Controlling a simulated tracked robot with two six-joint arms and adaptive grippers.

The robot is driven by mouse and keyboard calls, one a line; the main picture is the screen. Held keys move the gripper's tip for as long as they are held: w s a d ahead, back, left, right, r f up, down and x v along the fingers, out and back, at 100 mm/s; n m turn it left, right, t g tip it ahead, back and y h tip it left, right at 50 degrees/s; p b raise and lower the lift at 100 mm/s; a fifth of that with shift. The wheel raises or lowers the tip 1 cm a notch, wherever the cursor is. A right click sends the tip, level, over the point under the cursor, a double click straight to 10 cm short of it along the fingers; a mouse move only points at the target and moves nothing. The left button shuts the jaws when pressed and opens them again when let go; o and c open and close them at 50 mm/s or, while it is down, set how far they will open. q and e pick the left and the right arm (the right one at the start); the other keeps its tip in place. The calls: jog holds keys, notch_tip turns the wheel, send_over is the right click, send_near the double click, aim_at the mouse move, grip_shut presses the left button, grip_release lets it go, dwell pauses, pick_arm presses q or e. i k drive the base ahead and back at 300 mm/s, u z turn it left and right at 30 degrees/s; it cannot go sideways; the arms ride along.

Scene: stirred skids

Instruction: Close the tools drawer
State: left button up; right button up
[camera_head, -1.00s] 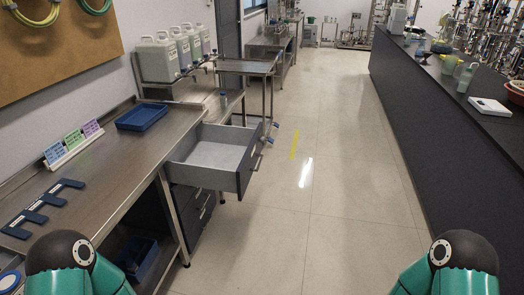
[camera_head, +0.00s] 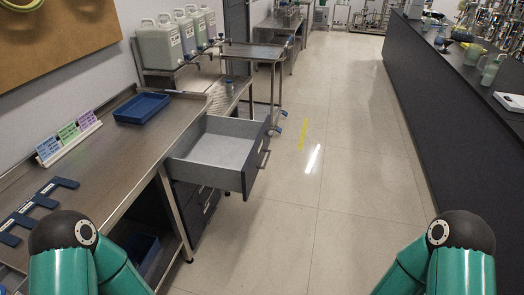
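The open drawer (camera_head: 214,152) is the top one of a dark drawer unit (camera_head: 196,205) under the steel bench. It is pulled well out toward the aisle. Its grey inside looks empty. Its dark front (camera_head: 256,167) with a bar handle (camera_head: 264,155) faces right. The drawers below it are shut. I cannot read a label saying tools. Parts of my two arms show at the bottom left and bottom right, apart from the drawer. Both of my grippers are out of the picture.
The steel bench (camera_head: 120,165) holds a blue tray (camera_head: 142,107), a card rack (camera_head: 70,142) and dark blue holders (camera_head: 40,200). Several jerrycans (camera_head: 160,45) stand behind. A steel trolley (camera_head: 250,53) stands beyond the drawer. A long dark counter (camera_head: 430,100) bounds the right. The aisle floor (camera_head: 320,200) is clear.

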aim_at(225, 153)
jog(key=u, duration=0.2)
jog(key=i, duration=1.05)
jog(key=u, duration=0.45)
